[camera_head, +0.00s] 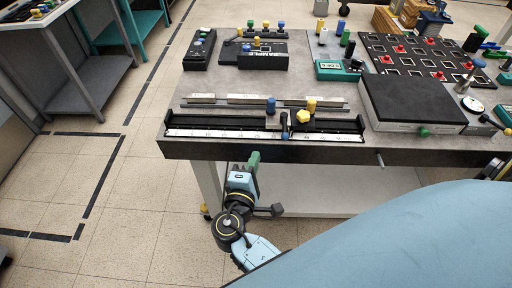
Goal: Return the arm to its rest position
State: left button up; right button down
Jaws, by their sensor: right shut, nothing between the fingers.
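My right gripper (253,161) hangs low in front of the table's front edge, left of the picture's middle. Its fingers look green, are shut and hold nothing. It is apart from the things on the table. The blue and black wrist behind it has yellow rings. A large light blue link of mine fills the lower right and hides the floor there. My left gripper does not show.
The grey table (200,92) holds a long black ruler fixture (210,132) at its front edge. A dark-topped box (415,98), a perforated board with red parts (420,55) and a black sample box (262,60) stand behind. Tiled floor (150,215) is clear at left.

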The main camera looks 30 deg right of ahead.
jog(key=s+f+g+y, duration=0.25)
jog(key=s+f, duration=0.25)
jog(key=f, duration=0.5)
jog(key=s+a+f+g+y, duration=0.1)
jog(key=s+f+g+y, duration=0.2)
jog(key=f, duration=0.7)
jog(key=s+f+g+y, duration=0.1)
jog(key=s+f+y, duration=0.2)
jog(key=s+f, duration=0.5)
jog(key=s+d+f+m+g+y, duration=0.1)
jog(key=s+d+f+m+g, duration=0.1)
jog(key=s+f+m, duration=0.2)
jog(key=s+d+f+m+g+y, duration=0.2)
jog(key=s+f, duration=0.7)
jog(key=s, duration=0.7)
jog(key=d+m+g, duration=0.1)
jog(key=m, duration=0.1)
jog(key=shift+s+f+m, duration=0.35)
jog(key=shift+s+m, duration=0.05)
jog(key=shift+y, duration=0.25)
